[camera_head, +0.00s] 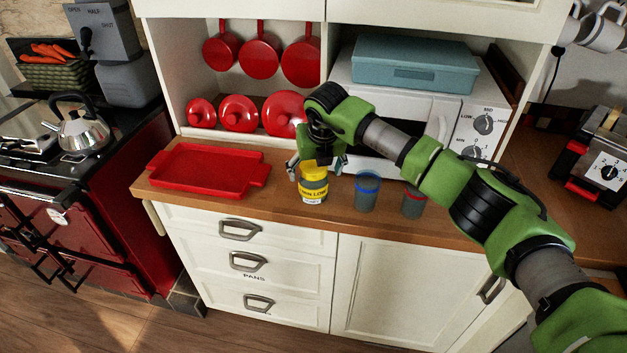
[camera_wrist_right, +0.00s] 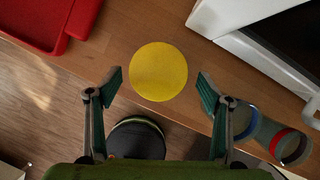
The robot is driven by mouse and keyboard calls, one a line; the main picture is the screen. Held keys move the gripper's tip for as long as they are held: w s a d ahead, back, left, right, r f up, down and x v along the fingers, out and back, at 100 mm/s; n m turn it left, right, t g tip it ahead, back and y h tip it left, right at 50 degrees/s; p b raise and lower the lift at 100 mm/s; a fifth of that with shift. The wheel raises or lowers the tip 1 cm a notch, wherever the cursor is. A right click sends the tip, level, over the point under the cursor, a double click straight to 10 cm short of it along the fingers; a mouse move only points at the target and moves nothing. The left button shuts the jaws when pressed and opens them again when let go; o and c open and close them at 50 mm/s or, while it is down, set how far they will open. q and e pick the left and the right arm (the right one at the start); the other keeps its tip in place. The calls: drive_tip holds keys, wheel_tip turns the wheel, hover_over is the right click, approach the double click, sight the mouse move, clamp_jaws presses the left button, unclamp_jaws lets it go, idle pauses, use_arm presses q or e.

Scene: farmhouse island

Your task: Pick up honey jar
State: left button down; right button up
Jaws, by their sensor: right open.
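The honey jar (camera_head: 313,190) stands upright on the wooden counter, with a yellow lid and a yellow label band around a grey body. In the right wrist view its round yellow lid (camera_wrist_right: 158,71) is seen from above. My right gripper (camera_head: 316,164) is above the jar and pointing down. In the right wrist view the open fingers (camera_wrist_right: 159,80) show on either side of the lid, apart from it, with a gap on each side. Nothing is held. The gripper partly hides the jar's top in the head view. My left gripper is not in view.
A red tray (camera_head: 207,171) lies left of the jar. A blue-rimmed container (camera_head: 367,192) and a red-rimmed container (camera_head: 413,203) stand to its right. A white microwave (camera_head: 455,125) with a teal box (camera_head: 415,64) on top is behind.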

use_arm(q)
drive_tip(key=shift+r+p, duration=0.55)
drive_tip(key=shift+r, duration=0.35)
use_arm(e)
drive_tip(key=shift+x, duration=1.95)
drive_tip(key=shift+s+a, duration=0.1)
drive_tip(key=shift+a, duration=0.05)
drive_tip(key=c, duration=1.5)
drive_tip(key=shift+c, duration=0.2)
drive_tip(key=shift+r, duration=0.15)
